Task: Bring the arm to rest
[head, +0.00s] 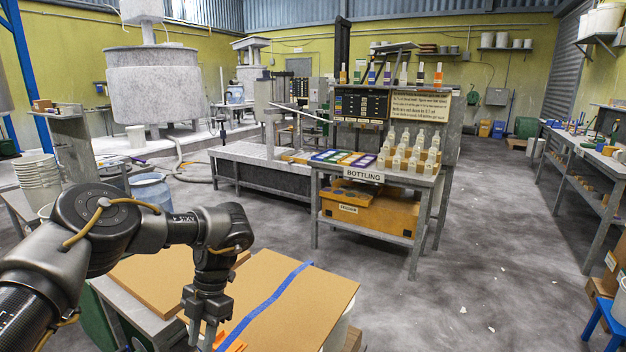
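My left arm comes in from the left and bends down over a cardboard-topped bench. My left gripper (203,335) points down above the brown board near the lower edge of the picture. Its two fingers stand apart with a gap between them, and I see nothing held there. The fingertips are close to the picture's lower edge. My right gripper is not in view.
The brown board (300,290) carries a blue tape strip (262,305), with something orange (234,345) beside my gripper. Stacked white pails (35,175) and a blue container (150,190) stand behind my arm. The bottling table (365,178) stands beyond; grey floor (470,260) is open at right.

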